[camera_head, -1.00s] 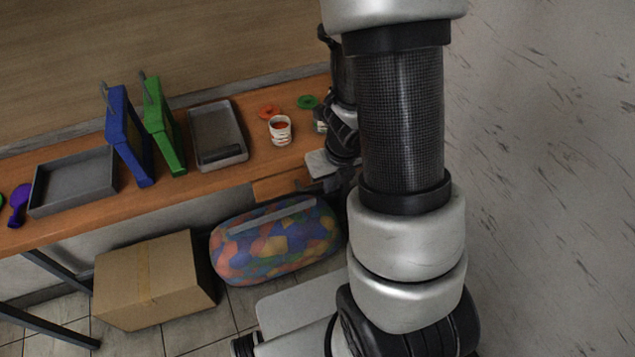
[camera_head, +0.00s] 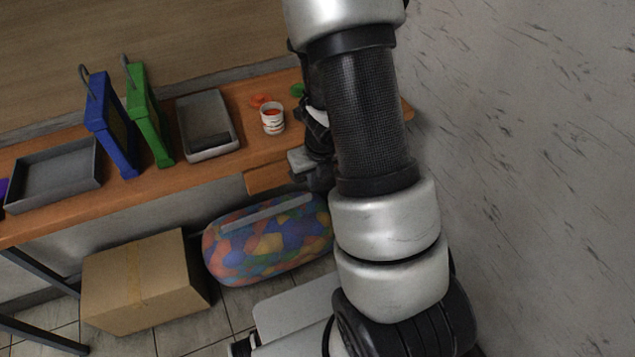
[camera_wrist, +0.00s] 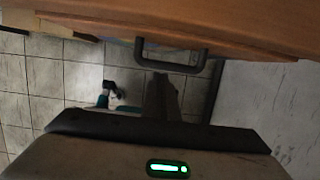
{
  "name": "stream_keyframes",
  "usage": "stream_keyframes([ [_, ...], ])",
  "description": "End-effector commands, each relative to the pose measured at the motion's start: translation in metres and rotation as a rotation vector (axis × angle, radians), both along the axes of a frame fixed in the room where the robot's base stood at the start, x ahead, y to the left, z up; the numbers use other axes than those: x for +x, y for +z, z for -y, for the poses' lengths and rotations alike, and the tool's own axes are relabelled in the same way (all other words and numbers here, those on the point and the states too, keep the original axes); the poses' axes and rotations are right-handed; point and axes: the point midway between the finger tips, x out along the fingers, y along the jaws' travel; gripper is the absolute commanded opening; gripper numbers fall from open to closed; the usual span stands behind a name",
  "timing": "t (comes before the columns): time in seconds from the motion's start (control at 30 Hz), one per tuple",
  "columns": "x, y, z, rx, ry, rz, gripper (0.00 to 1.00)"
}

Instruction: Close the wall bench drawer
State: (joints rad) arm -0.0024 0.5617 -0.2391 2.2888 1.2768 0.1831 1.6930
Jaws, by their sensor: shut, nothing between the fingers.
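The wall bench (camera_head: 60,205) is a long orange-brown wooden top along the wall. Its drawer (camera_head: 266,179) shows as a small wooden front below the bench edge, left of my arm; its right part is hidden, and how far it stands out is hard to tell. My gripper (camera_wrist: 162,82) is shut and empty in the wrist view, below the wooden edge (camera_wrist: 200,25) and close to a dark U-shaped bar (camera_wrist: 172,58). I cannot tell whether it touches either. In the head view my arm hides most of the gripper.
Trays (camera_head: 55,178), blue (camera_head: 108,120) and green (camera_head: 150,115) frames and a white cup (camera_head: 272,120) stand on the bench. A cardboard box (camera_head: 145,280) and a colourful patterned bundle (camera_head: 268,240) sit on the floor below. A wall (camera_head: 530,180) is on the right.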

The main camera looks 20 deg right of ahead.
Motion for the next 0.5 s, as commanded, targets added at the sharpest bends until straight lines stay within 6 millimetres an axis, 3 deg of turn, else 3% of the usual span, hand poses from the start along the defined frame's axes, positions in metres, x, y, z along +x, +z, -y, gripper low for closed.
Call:
stream_keyframes([
  [0.37,0.002,0.0,0.0,0.0,0.0,-0.001,0.0],
  [0.5,0.014,0.004,0.0,0.0,0.001,-0.002,0.0],
])
